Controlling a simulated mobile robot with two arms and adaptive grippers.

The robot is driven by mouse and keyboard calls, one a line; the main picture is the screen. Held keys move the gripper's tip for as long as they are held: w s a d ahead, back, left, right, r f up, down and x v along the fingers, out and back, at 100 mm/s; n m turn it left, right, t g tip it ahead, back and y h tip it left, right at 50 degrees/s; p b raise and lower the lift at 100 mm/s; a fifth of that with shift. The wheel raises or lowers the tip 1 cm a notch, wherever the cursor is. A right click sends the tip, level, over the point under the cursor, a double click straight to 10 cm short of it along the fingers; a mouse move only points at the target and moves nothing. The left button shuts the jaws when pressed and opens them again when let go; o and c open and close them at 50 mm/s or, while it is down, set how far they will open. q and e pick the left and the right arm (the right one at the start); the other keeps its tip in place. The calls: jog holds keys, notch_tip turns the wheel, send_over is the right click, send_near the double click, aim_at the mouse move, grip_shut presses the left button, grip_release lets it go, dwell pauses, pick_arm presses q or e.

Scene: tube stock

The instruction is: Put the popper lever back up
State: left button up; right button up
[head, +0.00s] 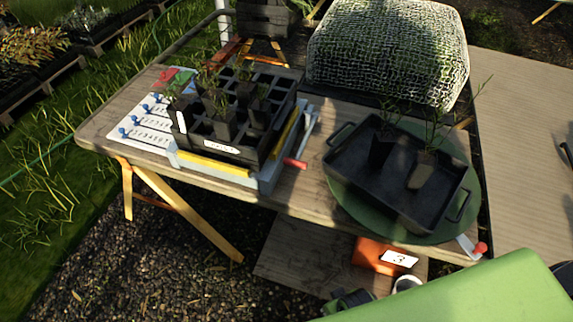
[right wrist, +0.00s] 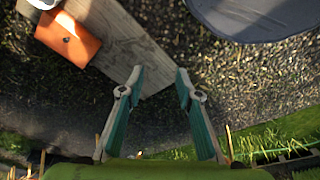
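The popper (head: 262,178) is a grey-blue base with yellow strips on the table's left half. A black cell tray (head: 222,148) with several seedlings sits on it. On its right side, a lever with a red handle (head: 295,163) lies low, its handle sticking out near the table top. My right gripper (right wrist: 160,75) is open and empty in the right wrist view, above gravel and a board; the lever does not show there. Neither gripper's fingers show in the head view, and my left gripper is out of sight.
A dark handled tray (head: 345,178) with two potted plants stands on a green turntable (head: 350,205), with another red-knobbed lever (head: 480,248) nearby. An orange box (head: 375,255) sits below the table; it also shows in the right wrist view (right wrist: 68,38). A netted mound (head: 385,50) stands behind.

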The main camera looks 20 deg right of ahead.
jog(key=w+a+r+m+t+y+b, duration=0.1)
jog(key=w+a+r+m+t+y, duration=0.15)
jog(key=w+a+r, duration=0.5)
jog(key=w+a+r+m+t+y+b, duration=0.1)
jog(key=w+a+r+t, duration=0.2)
jog(key=r, duration=0.7)
jog(key=w+a+r+m+t+y, duration=0.2)
jog(key=w+a+r+t, duration=0.15)
jog(key=w+r, duration=0.35)
jog(key=m+t+h, duration=0.7)
jog(key=m+h, duration=0.3)
jog(key=m, duration=0.7)
send_near(294, 161)
jog(key=shift+y, duration=0.35)
jog(key=x, duration=0.7)
jog(key=f+p+x, duration=0.1)
jog(key=x, duration=0.2)
jog(key=shift+w+d, duration=0.2)
jog(key=shift+d, duration=0.05)
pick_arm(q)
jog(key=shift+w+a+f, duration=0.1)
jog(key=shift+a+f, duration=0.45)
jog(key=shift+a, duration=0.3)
